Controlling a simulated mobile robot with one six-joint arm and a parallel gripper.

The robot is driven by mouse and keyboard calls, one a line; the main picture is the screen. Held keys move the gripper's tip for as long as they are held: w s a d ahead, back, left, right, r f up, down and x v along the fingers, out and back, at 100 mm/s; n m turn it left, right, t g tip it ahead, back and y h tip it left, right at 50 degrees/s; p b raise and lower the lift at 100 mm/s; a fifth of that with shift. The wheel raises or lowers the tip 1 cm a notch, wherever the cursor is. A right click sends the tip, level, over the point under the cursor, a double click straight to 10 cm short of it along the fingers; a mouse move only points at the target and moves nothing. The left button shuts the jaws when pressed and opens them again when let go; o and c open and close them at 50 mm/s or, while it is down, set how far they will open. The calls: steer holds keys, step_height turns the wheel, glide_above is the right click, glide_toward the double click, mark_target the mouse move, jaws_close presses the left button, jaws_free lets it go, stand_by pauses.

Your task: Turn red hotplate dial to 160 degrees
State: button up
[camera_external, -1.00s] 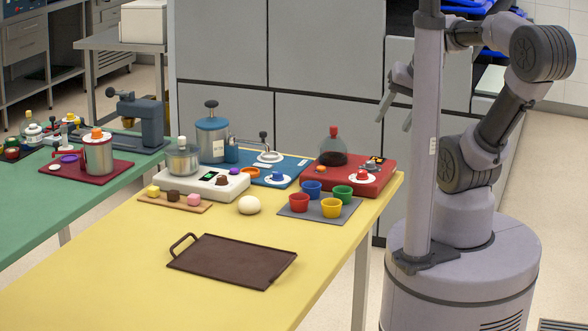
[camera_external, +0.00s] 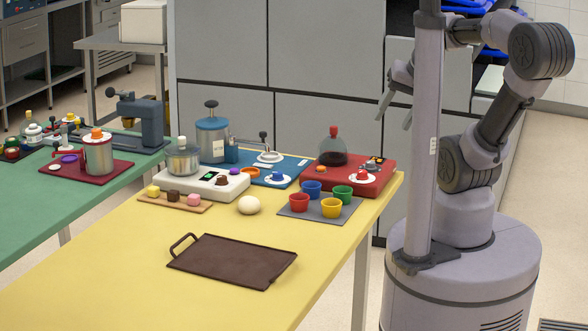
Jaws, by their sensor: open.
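The red hotplate (camera_external: 318,184) sits at the far right end of the yellow table. A dark glass pot (camera_external: 332,155) with a red top stands on it. A small metal item (camera_external: 375,162) sits behind the dial. My gripper (camera_external: 395,115) is open and empty, raised well above and to the right of the hotplate, pointing down. My grey column hides part of the gripper and wrist.
A blue station (camera_external: 295,165) with its own blue-knobbed dial and a white station (camera_external: 240,184) stand to the left. Several coloured cups on a grey mat (camera_external: 292,211) lie in front of the hotplate. A brown tray (camera_external: 230,262) and white ball (camera_external: 249,205) are nearer.

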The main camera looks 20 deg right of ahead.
steer(key=w+d+r+n+g+p, duration=0.1)
steer(key=w+d+r+p, duration=0.1)
steer(key=w+r, duration=0.45)
steer(key=n+g+h+p, duration=0.2)
steer(key=n+g+p, duration=0.1)
steer(key=g+p, duration=0.2)
glide_above(363, 171)
step_height(363, 171, down, 15)
step_height(363, 171, down, 18)
steer(key=b, duration=0.6)
steer(key=shift+w+r, duration=0.1)
steer(key=shift+r, duration=0.15)
jaws_close()
